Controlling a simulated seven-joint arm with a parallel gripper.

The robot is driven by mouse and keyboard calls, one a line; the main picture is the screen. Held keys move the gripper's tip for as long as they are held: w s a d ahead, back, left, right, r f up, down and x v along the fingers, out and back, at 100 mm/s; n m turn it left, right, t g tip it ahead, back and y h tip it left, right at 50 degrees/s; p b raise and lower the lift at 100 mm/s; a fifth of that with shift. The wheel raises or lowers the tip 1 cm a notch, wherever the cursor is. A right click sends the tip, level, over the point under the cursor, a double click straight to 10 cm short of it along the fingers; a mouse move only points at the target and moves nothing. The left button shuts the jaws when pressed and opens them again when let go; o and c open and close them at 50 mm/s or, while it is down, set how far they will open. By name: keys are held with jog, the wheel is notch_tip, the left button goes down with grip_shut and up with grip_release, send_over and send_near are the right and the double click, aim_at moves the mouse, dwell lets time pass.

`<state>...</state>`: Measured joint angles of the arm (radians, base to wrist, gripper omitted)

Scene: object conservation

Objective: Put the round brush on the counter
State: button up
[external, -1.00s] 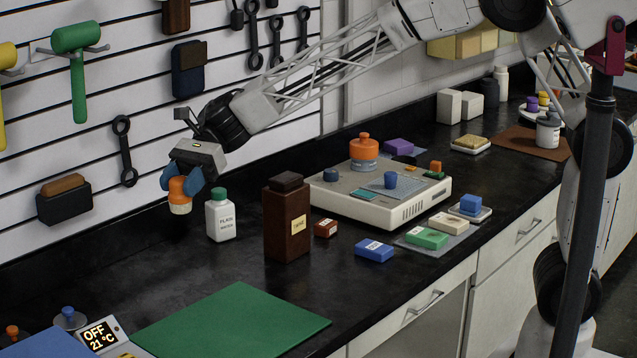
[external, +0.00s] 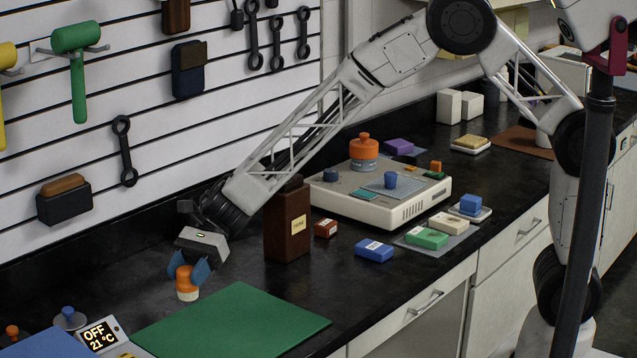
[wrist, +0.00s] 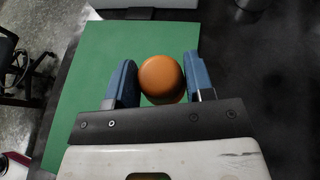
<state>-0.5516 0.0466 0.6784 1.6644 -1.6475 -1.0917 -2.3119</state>
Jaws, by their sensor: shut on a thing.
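The round brush has an orange knob and a pale base. In the external view the brush (external: 186,291) is upright between the blue fingertips of my gripper (external: 190,272), low over the black counter (external: 225,276). I cannot tell whether its base touches the counter. In the wrist view the orange knob (wrist: 161,78) sits between the two blue fingers of my gripper (wrist: 161,80), which is shut on it.
A green mat (external: 235,320) lies just right and in front of the brush. A dark brown box (external: 287,225) stands to the right, near my forearm.

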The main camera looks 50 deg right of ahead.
dwell(0.5)
jog(key=w+a, duration=0.3)
jog(key=w, duration=0.1)
jog(key=w+a+f, duration=0.1)
jog(key=w+a, duration=0.6)
jog(key=w, duration=0.1)
jog(key=shift+a+f, duration=0.25)
jog(key=shift+a, duration=0.1)
jog(key=shift+f, duration=1.75)
jog(key=shift+f, duration=0.2)
jog(key=o, duration=0.9)
jog(key=shift+o, duration=0.2)
jog(key=shift+r, duration=0.2)
